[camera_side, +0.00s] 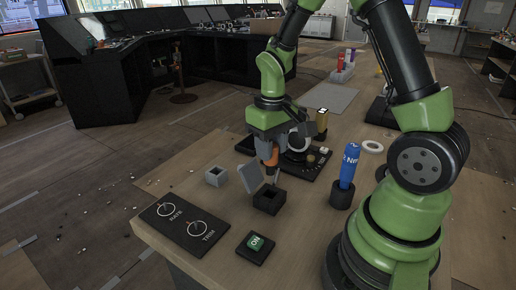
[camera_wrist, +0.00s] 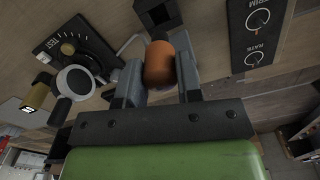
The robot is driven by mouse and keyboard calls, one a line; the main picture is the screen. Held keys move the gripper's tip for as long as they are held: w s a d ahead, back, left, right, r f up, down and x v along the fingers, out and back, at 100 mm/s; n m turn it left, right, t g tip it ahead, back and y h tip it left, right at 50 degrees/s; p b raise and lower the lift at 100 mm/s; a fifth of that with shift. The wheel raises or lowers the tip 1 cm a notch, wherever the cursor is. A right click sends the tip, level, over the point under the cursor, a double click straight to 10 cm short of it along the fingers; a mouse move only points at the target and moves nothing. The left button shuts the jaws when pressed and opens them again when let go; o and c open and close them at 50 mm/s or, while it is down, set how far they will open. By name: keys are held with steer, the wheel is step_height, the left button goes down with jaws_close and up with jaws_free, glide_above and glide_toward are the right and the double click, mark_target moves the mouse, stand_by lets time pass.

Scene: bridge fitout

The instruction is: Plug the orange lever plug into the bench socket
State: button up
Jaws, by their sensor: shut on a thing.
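The orange lever plug (camera_side: 272,157) is held between the fingers of my gripper (camera_side: 269,163). In the wrist view the rounded orange plug (camera_wrist: 160,62) sits between the two grey fingers of my gripper (camera_wrist: 158,78), which are shut on it. The plug's lower end is partly hidden.
Nearby are a grey open box (camera_side: 215,176), a RATE and TRIM dial panel (camera_side: 184,228), a green ON button (camera_side: 255,243), and a blue cylinder (camera_side: 348,165) in a black holder. A black TEST panel (camera_wrist: 72,48) with knobs lies behind the plug. Bare bench shows between them.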

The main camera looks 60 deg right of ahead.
mark_target(271, 173)
stand_by(0.3)
steer(key=shift+f, duration=2.45)
steer(key=shift+f, duration=1.35)
steer(key=shift+f, duration=0.25)
steer(key=shift+f, duration=0.5)
steer(key=o, duration=1)
